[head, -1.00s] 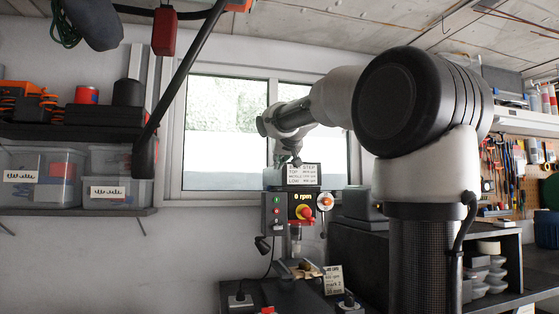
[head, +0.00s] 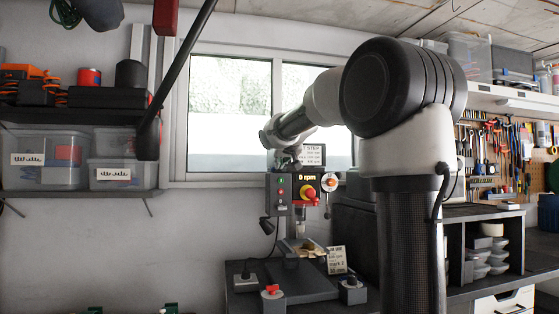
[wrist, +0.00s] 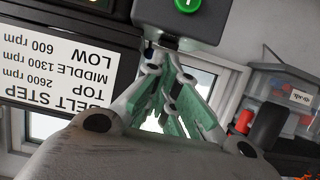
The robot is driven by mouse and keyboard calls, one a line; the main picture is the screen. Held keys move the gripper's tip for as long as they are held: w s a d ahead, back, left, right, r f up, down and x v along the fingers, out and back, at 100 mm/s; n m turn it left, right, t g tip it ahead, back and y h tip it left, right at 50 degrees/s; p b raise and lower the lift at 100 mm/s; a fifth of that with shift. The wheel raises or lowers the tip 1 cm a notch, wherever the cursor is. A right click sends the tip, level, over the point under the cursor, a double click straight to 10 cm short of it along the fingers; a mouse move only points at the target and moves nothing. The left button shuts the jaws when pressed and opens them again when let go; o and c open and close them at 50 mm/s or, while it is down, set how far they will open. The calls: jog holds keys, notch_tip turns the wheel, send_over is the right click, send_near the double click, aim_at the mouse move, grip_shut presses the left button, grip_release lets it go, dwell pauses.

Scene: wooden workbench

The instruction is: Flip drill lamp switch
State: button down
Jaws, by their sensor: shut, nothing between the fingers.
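A small black lamp head (head: 266,225) hangs at the left of the drill. I cannot tell which control is the lamp switch. My gripper (head: 281,165) is shut and empty just above the panel's top. In the wrist view, my green-padded fingers (wrist: 160,55) point at the dark panel box (wrist: 200,22), which has a green button (wrist: 187,4); contact is unclear.
A white belt-step label (wrist: 55,62) sits beside my fingers in the wrist view. A shelf with clear bins (head: 45,168) is at the left. A tool pegboard (head: 500,150) is at the right.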

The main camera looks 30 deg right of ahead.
jog(key=shift+s+f, duration=0.2)
jog(key=shift+f, duration=0.2)
jog(key=shift+r, duration=0.15)
jog(key=shift+r, duration=0.7)
jog(key=shift+a+r, duration=0.1)
jog(key=shift+r, duration=0.15)
jog(key=r, duration=0.2)
jog(key=s+r, duration=0.1)
jog(key=shift+a+r, duration=0.1)
jog(key=shift+r, duration=0.3)
jog(key=s+a, duration=0.2)
jog(key=s, duration=0.7)
jog(key=shift+a+r, duration=0.3)
jog(key=shift+r, duration=0.15)
